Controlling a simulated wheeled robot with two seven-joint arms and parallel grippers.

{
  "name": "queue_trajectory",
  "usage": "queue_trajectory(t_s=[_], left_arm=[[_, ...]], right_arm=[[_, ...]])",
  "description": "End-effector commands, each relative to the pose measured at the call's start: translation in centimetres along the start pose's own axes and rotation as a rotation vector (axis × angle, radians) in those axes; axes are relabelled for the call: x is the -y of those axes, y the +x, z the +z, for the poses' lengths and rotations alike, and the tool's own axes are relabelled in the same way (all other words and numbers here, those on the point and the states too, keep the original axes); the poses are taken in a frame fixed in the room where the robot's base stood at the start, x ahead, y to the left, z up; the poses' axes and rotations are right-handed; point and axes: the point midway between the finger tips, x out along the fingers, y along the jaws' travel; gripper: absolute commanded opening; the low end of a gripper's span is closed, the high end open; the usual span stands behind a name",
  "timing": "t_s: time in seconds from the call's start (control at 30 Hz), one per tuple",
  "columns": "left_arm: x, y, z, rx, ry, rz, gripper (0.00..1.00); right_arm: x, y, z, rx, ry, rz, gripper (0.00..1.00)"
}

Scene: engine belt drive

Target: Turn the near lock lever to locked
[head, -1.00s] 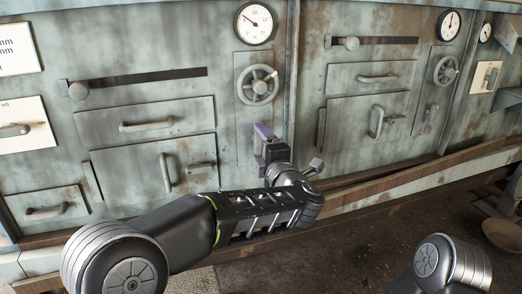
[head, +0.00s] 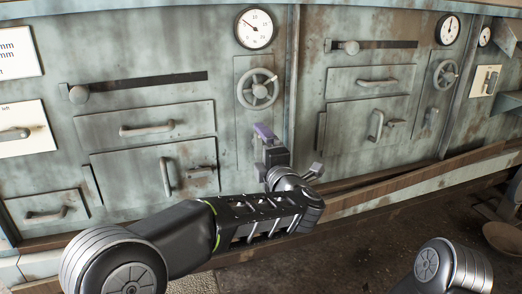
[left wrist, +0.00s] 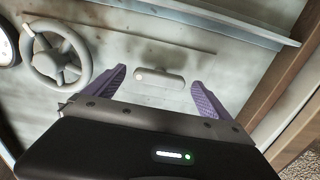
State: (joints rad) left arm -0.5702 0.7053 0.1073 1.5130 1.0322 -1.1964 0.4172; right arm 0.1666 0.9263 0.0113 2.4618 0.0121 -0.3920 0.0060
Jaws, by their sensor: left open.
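A small pale grey lever (left wrist: 162,78) on its plate shows in the left wrist view, between the two purple fingers of my open left gripper (left wrist: 158,88). It lies lengthwise from one finger toward the other, with a gap at each end. In the head view my left gripper (head: 264,133) is at the panel below the near handwheel (head: 258,89), and it hides the lever there. The handwheel also shows at the left of the left wrist view (left wrist: 57,56). My right gripper is out of view.
Around are a round gauge (head: 255,28), a slider slot (head: 140,83), a drawer handle (head: 147,128) and a door handle (head: 165,177). A second handwheel (head: 446,74) with a lever (head: 430,116) below it is on the right section. A ledge (head: 370,192) runs along the bottom.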

Motion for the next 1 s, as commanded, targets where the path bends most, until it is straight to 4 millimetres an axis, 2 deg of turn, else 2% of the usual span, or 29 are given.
queue_trajectory(t_s=[0.17,0.4,0.53,1.0], left_arm=[[-0.2,-1.6,0.1,0.003,0.002,-0.001,0.95],[-0.2,-5.6,0.1,0.003,0.001,-0.001,0.95],[-0.1,-7.2,0.1,0.003,0.001,-0.001,0.95],[0.1,-7.7,0.2,0.009,0.019,-0.005,0.95]], right_arm=[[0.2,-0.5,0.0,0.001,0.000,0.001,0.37],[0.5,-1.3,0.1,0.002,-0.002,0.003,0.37],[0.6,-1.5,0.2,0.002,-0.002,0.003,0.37],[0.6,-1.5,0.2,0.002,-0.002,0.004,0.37]])
